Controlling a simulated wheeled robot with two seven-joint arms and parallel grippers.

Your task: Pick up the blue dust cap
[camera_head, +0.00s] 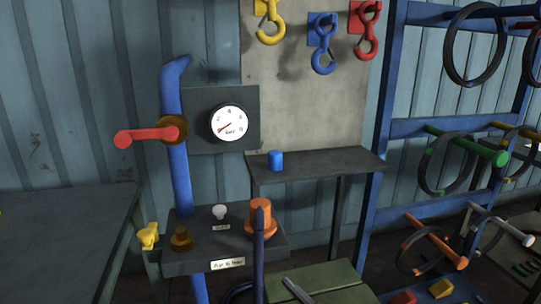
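The blue dust cap (275,160) is a small blue cylinder. It stands upright near the left end of a narrow dark shelf (335,163) against the wall, right of centre. Nothing covers it. Neither of my grippers shows in the head view.
Left of the shelf are a blue pipe (178,150) with a red lever (147,135) and a round gauge (229,123). Below is a dark panel (225,258) with an orange fitting (260,216) and hose. Hooks (322,44) hang above. A rack (450,20) with rings stands right.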

